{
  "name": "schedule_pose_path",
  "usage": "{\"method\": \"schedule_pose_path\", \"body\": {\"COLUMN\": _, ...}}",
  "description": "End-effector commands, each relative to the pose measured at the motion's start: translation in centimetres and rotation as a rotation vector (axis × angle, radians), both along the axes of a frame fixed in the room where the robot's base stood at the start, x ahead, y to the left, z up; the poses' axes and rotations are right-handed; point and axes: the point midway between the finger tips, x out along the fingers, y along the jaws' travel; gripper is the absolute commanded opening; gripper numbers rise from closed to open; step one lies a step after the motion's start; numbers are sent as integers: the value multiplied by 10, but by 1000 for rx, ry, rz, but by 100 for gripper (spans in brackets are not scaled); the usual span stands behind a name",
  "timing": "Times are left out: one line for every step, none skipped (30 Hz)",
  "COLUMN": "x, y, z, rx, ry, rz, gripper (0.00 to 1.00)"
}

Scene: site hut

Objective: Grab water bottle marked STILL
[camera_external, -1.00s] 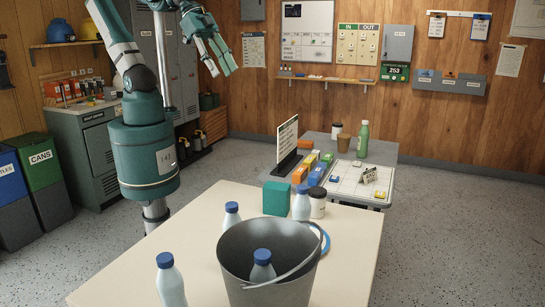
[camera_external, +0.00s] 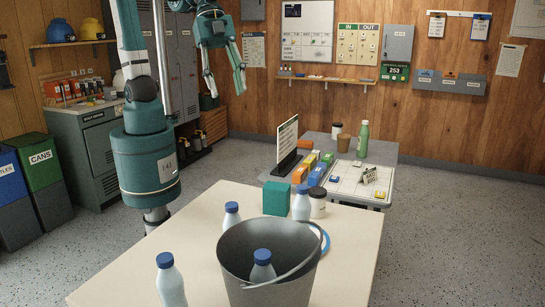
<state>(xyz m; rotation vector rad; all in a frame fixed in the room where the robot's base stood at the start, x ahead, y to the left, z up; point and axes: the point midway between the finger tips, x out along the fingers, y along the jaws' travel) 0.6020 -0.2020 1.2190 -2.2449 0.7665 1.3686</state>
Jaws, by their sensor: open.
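Several white bottles with blue caps are on the cream table. One bottle (camera_external: 171,283) stands at the front left, one (camera_external: 231,217) behind the bucket's left side, and one (camera_external: 301,205) beside a teal block. Another bottle (camera_external: 262,268) is inside the grey bucket (camera_external: 238,268), its lower part hidden by the near wall. A green bottle (camera_external: 363,142) stands on the grey table behind. I cannot read STILL on any of them. My gripper (camera_external: 226,95) is open and empty, fingers pointing down, high up and well away from the bottles.
The bucket's raised handle slants over its right side. A teal block (camera_external: 276,199) and a white jar with a dark lid (camera_external: 318,203) crowd the cream table's (camera_external: 205,245) back edge. The grey table holds coloured boxes, an upright sign (camera_external: 287,141) and cups. Bins stand at left.

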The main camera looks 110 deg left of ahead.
Motion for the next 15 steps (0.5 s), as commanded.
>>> {"method": "schedule_pose_path", "body": {"x": 6, "y": -11, "z": -6, "rx": 2, "ry": 4, "rz": -27, "gripper": 41}}
{"method": "schedule_pose_path", "body": {"x": 9, "y": -17, "z": -8, "rx": 3, "ry": 7, "rz": -44, "gripper": 41}}
{"method": "schedule_pose_path", "body": {"x": 14, "y": -25, "z": -11, "rx": 6, "ry": 9, "rz": -65, "gripper": 41}}
{"method": "schedule_pose_path", "body": {"x": 16, "y": -31, "z": -14, "rx": 8, "ry": 11, "rz": -81, "gripper": 41}}
{"method": "schedule_pose_path", "body": {"x": 20, "y": -37, "z": -16, "rx": 9, "ry": 13, "rz": -97, "gripper": 41}}
{"method": "schedule_pose_path", "body": {"x": 23, "y": -45, "z": -19, "rx": 11, "ry": 16, "rz": -119, "gripper": 41}}
{"method": "schedule_pose_path", "body": {"x": 26, "y": -51, "z": -22, "rx": 13, "ry": 18, "rz": -136, "gripper": 41}}
{"method": "schedule_pose_path", "body": {"x": 29, "y": -58, "z": -25, "rx": 14, "ry": 21, "rz": -151, "gripper": 41}}
{"method": "schedule_pose_path", "body": {"x": 32, "y": -66, "z": -29, "rx": 16, "ry": 23, "rz": -174, "gripper": 41}}
{"method": "schedule_pose_path", "body": {"x": 35, "y": -72, "z": -32, "rx": 17, "ry": 25, "rz": -190, "gripper": 41}}
{"method": "schedule_pose_path", "body": {"x": 37, "y": -79, "z": -35, "rx": 18, "ry": 26, "rz": -206, "gripper": 41}}
{"method": "schedule_pose_path", "body": {"x": 41, "y": -87, "z": -39, "rx": 21, "ry": 29, "rz": -229, "gripper": 41}}
{"method": "schedule_pose_path", "body": {"x": 43, "y": -93, "z": -42, "rx": 22, "ry": 31, "rz": -244, "gripper": 41}}
{"method": "schedule_pose_path", "body": {"x": 46, "y": -100, "z": -45, "rx": 23, "ry": 33, "rz": -261, "gripper": 41}}
{"method": "schedule_pose_path", "body": {"x": 49, "y": -109, "z": -49, "rx": 25, "ry": 35, "rz": -284, "gripper": 41}}
